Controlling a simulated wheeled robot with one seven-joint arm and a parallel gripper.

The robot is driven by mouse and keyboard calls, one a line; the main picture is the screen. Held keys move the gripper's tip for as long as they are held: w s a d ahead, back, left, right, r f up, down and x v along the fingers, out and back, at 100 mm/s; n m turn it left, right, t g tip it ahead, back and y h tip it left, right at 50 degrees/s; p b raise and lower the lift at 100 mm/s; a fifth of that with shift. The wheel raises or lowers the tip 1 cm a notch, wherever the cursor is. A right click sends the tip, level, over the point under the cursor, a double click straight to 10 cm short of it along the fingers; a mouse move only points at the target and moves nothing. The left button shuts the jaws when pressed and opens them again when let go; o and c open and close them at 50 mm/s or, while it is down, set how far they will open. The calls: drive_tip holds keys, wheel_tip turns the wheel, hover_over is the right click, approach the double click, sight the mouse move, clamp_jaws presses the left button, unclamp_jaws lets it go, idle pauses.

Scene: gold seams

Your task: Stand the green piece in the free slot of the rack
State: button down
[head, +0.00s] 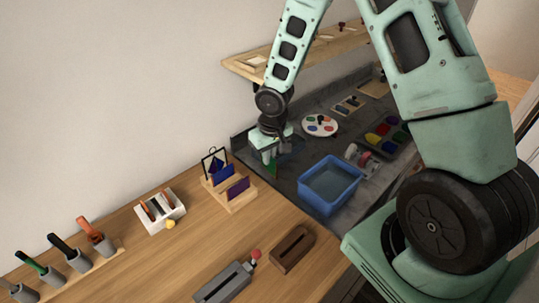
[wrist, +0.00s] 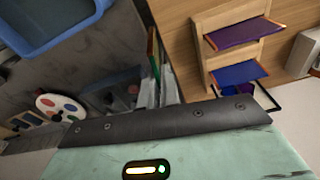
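My gripper (head: 269,158) hangs over the dark grey counter, just right of the rack in the head view. In the wrist view the gripper (wrist: 156,82) has its fingers close together on the green piece (wrist: 153,46), seen nearly edge-on. In the head view the green piece (head: 272,166) shows only partly below the fingers. The wooden rack (head: 243,201) stands on the wood table, apart from the piece. It holds a purple piece (head: 238,187) and a blue piece (head: 225,173). The rack also shows in the wrist view (wrist: 205,57). I cannot clearly make out its free slot.
A blue tub (head: 329,184) stands close right of my gripper. A black wire stand (head: 212,152) is behind the rack. A white slotted holder (head: 160,211) stands left of it. A brown slotted block (head: 292,250) and grey block (head: 223,284) lie in front.

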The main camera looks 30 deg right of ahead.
drive_tip(key=shift+a+r, duration=0.1)
drive_tip(key=shift+r, duration=0.2)
drive_tip(key=w+a+r+n+g+y+p, duration=0.1)
drive_tip(key=w+a+r+n+g+p, duration=0.1)
drive_tip(key=a+r+n+p, duration=1.3)
drive_tip(key=shift+d+f+n+b, duration=0.7)
drive_tip(key=shift+f+b, duration=0.75)
drive_tip(key=shift+f, duration=1.25)
drive_tip(key=shift+d+f+n+b, duration=0.7)
drive_tip(key=shift+f+b, duration=0.8)
drive_tip(key=shift+f, duration=1.15)
drive_tip(key=shift+d+f+n+b, duration=0.4)
drive_tip(key=shift+f+n+b, duration=0.8)
drive_tip(key=shift+f, duration=1.5)
drive_tip(key=shift+f+m+b, duration=0.3)
drive_tip(key=shift+f+b, duration=1.1)
drive_tip(key=shift+f, duration=0.35)
drive_tip(key=c, duration=1.1)
unclamp_jaws()
drive_tip(key=shift+r, duration=0.15)
